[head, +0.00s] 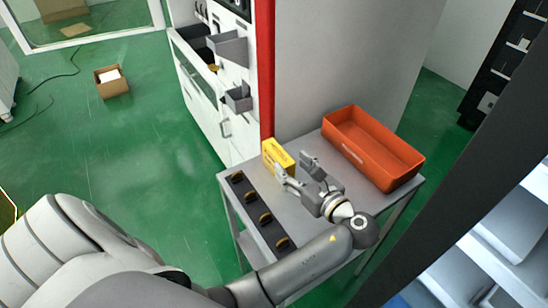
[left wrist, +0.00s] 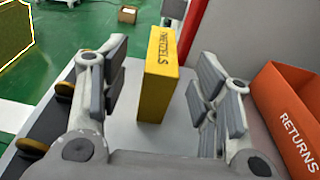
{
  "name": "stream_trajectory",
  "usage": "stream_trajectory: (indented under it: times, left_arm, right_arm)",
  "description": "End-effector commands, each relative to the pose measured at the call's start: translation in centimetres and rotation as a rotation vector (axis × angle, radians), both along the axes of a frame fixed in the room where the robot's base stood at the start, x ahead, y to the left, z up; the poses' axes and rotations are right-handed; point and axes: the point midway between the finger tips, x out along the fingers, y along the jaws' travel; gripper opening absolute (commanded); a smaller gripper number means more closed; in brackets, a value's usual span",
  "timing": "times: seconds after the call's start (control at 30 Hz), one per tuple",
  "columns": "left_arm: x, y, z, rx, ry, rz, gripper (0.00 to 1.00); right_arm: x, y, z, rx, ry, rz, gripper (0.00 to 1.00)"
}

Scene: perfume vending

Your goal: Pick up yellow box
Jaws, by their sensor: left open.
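The yellow box (head: 278,156) stands upright on the grey table (head: 333,191), near its back edge. In the left wrist view the yellow box (left wrist: 158,82) has dark lettering on its top and shows between the two fingers, a little ahead of them. My left gripper (head: 293,172) is open and empty, just in front of the box. In the left wrist view my left gripper (left wrist: 160,92) has one finger on each side of the box, with gaps to both. My right gripper is not in view.
An orange bin (head: 372,150) marked RETURNS in the left wrist view (left wrist: 285,112) stands on the table's right side. A dark rack (head: 258,217) with several round items lies along the left edge. A red post (head: 266,75) rises behind the box. A cardboard box (head: 111,82) is on the floor.

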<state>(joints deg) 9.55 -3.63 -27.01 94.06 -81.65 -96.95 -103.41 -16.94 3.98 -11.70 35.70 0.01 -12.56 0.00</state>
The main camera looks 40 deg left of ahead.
Motion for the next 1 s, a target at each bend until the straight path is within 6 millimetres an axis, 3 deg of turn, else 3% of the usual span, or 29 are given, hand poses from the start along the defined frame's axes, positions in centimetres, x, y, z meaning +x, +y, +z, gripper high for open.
stream_trajectory:
  times: [0.13, 0.3, 0.7, 0.93, 1.0]
  left_arm:
    - [0.9, 2.1, -0.3, 0.003, 0.000, 0.001, 0.57]
    - [1.3, 3.0, -0.5, 0.000, -0.001, -0.001, 0.57]
    - [3.4, 7.3, -1.3, 0.002, 0.000, 0.000, 0.57]
    - [3.5, 7.5, -1.5, 0.000, 0.000, -0.001, 0.57]
    - [3.5, 7.5, -1.5, 0.000, 0.000, -0.001, 0.48]
  right_arm:
    - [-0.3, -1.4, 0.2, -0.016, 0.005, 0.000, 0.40]
    - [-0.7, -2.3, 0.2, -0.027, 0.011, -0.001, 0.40]
    - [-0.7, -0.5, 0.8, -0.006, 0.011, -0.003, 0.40]
    - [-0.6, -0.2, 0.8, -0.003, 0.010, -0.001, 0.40]
    - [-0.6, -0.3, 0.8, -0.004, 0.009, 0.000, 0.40]
